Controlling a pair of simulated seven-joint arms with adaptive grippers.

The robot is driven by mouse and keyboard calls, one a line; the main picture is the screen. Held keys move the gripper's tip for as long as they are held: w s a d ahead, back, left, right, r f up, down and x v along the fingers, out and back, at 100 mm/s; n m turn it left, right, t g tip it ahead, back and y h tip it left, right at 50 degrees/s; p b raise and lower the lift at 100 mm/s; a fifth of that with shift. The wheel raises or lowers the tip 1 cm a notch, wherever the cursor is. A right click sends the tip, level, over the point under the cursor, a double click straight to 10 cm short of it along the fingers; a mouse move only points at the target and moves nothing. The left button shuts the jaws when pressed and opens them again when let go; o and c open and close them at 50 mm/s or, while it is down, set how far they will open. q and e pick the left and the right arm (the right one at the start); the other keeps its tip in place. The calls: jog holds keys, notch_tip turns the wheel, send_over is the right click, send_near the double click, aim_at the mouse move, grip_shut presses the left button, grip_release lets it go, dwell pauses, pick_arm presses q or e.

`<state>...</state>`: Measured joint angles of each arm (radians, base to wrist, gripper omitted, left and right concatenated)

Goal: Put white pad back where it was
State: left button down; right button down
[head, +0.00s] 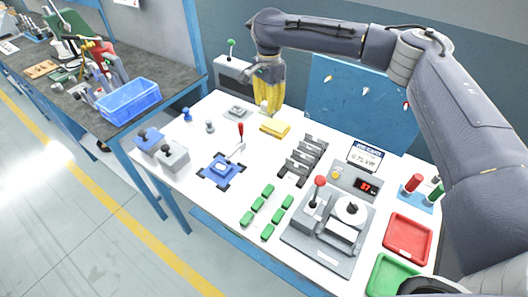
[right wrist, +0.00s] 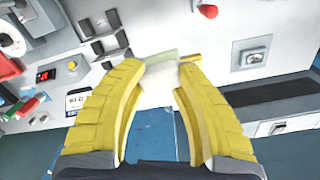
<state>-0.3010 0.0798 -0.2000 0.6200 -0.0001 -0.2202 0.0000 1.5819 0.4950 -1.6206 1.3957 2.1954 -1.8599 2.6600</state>
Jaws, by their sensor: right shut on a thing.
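The white pad (right wrist: 161,76) is between the yellow fingertips of my right gripper (right wrist: 160,80) in the right wrist view. The fingers are closed on its two sides. In the head view my right gripper (head: 267,106) points down at the back of the white bench, and only a small pale bit of the pad (head: 264,104) shows at its tips. The yellow block (head: 275,128) lies just in front of and below the gripper. I cannot tell whether the pad touches anything below. My left gripper is not in view.
A grey plate (head: 237,112) lies left of the gripper. A blue fixture with a red lever (head: 222,169), dark grey racks (head: 303,160) and several green blocks (head: 268,190) stand nearer. A blue panel (head: 350,95) rises behind. Red (head: 408,238) and green trays (head: 390,276) are at right.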

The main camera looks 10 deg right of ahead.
jog(key=shift+d+r, duration=0.4)
jog(key=shift+d, duration=0.25)
jog(key=shift+m, duration=0.3)
notch_tip(320, 180, down, 20)
jog(key=shift+d+r, duration=0.1)
jog(key=shift+f, duration=0.2)
jog(key=c, duration=1)
grip_release()
jog(key=shift+r, duration=0.15)
notch_tip(320, 180, up, 12)
jog(key=shift+w, duration=0.1)
